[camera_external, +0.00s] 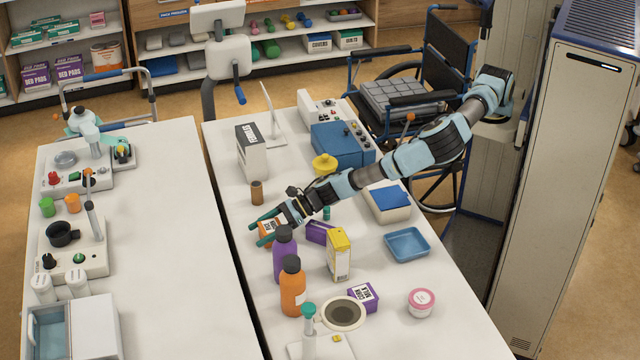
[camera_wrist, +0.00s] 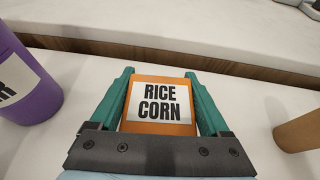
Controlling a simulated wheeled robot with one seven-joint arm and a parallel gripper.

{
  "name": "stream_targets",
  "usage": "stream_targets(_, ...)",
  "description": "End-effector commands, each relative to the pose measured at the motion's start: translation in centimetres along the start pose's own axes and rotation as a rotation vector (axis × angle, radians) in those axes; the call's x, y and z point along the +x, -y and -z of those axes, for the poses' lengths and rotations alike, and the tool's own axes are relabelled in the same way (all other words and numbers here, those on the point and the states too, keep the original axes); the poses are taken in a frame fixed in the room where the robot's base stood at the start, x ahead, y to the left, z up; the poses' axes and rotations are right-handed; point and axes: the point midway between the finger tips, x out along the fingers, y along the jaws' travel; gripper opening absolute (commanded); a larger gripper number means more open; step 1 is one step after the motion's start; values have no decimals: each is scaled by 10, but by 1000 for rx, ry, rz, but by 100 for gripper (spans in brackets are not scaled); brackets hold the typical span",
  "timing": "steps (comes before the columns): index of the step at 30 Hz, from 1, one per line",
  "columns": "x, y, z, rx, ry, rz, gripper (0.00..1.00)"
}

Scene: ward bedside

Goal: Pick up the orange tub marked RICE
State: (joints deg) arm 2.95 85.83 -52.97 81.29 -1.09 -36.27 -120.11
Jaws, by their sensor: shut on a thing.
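The orange tub (camera_wrist: 160,129) has a white label that reads RICE CORN in the wrist view. My gripper (camera_wrist: 161,85) is shut on it, with one green finger against each side. In the external view the orange tub (camera_external: 268,227) shows between the fingers of my gripper (camera_external: 264,230), at the left edge of the right-hand table. Its lower part is hidden in the wrist view by my gripper's body. I cannot tell whether it touches the table.
A purple bottle (camera_external: 285,254) stands close to my gripper, with an orange bottle (camera_external: 292,287) in front of it. A brown cylinder (camera_external: 257,192) stands behind. A yellow-and-white carton (camera_external: 338,256) and a blue tray (camera_external: 407,245) are to the right. A gap separates the two tables.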

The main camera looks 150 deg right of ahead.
Motion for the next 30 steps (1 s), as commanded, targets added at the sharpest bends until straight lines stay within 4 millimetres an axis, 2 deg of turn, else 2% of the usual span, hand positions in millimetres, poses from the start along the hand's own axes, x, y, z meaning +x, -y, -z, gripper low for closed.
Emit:
stream_targets(1, 0, 0, 0, 0, 0, 0, 48)
stream_targets(11, 0, 0, -1, 0, 1, 0, 12)
stream_targets(22, -3, 0, -8, -1, 2, 0, 12)
stream_targets(26, -9, 0, -23, 2, 4, 1, 12)
stream_targets(30, -20, 0, -48, 2, 4, 1, 12)
